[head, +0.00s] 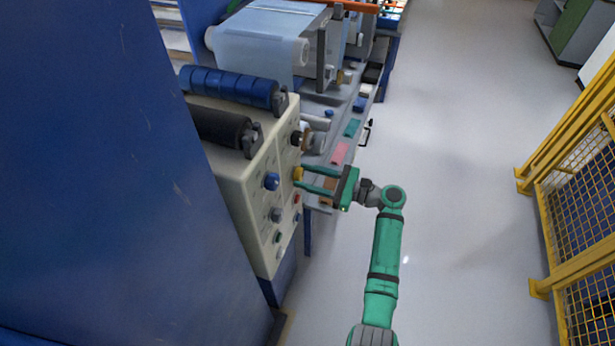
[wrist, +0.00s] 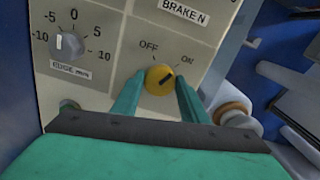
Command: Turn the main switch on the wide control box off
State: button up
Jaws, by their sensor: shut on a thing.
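The wide control box (head: 245,190) is cream-coloured, with its knob panel facing right in the head view. The main switch is a yellow round knob (head: 297,173) on that panel; it also shows in the wrist view (wrist: 159,79), below the printed words OFF at upper left and ON at upper right. Its dark mark slants up to the right, toward ON. My gripper (head: 304,178) reaches in from the right. In the wrist view its green fingers (wrist: 158,92) sit on either side of the knob and are shut on it.
A grey dial marked EDGE mm (wrist: 66,45) is left of the switch. A blue knob (head: 271,181) and several others share the panel. Rollers (head: 230,86) lie on top. A yellow fence (head: 575,200) stands at right, with clear floor between.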

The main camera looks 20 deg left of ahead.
jog(key=n, duration=0.6)
jog(key=shift+s, duration=0.1)
jog(key=n, duration=0.6)
jog(key=shift+f, duration=0.15)
jog(key=shift+n, duration=0.4)
jog(key=o, duration=1)
jog(key=shift+o, duration=0.2)
jog(key=d, duration=1.1)
jog(key=shift+s, duration=0.25)
jog(key=shift+a, duration=0.1)
